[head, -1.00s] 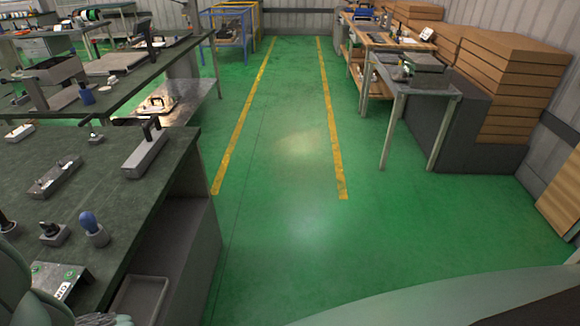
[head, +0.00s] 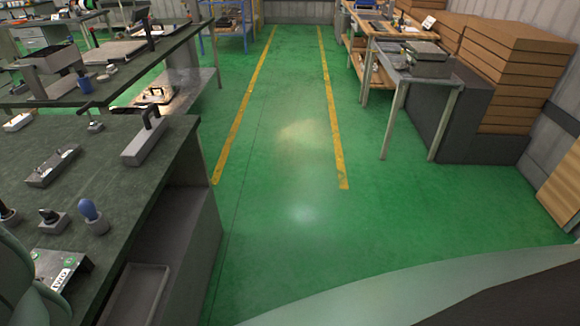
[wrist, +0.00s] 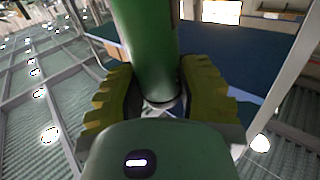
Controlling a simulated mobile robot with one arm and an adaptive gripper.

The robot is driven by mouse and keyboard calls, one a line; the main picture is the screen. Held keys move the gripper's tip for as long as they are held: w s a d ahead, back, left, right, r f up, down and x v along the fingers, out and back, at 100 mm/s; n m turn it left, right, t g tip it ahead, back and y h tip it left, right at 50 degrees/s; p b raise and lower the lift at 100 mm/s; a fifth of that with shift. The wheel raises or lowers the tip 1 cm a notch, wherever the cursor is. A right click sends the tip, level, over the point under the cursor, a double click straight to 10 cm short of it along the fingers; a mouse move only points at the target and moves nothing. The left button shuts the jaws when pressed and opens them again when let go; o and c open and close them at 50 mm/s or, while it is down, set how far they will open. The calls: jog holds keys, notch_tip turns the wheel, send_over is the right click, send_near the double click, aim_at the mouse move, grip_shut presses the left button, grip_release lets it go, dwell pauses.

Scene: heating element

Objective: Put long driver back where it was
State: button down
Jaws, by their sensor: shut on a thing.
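In the wrist view my gripper (wrist: 160,78) is shut on a thick green cylinder, which I take to be the long driver (wrist: 147,45). It runs up out of the frame between the two yellow-green fingers. Its far end is out of view, and the part at the palm is partly hidden. The gripper does not show in the head view. On the dark bench at left stand a blue-handled driver (head: 92,215) in a grey block and a black-topped piece (head: 51,218) in another. I cannot tell which place is the long driver's.
The dark bench top (head: 95,150) also bears a long grey block (head: 52,166) and a grey block with a black handle (head: 145,140). The green floor (head: 290,150) is clear. A metal table (head: 420,75) and stacked boxes (head: 515,70) stand at right.

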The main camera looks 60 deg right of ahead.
jog(key=shift+f, duration=0.15)
jog(key=c, duration=0.7)
grip_release()
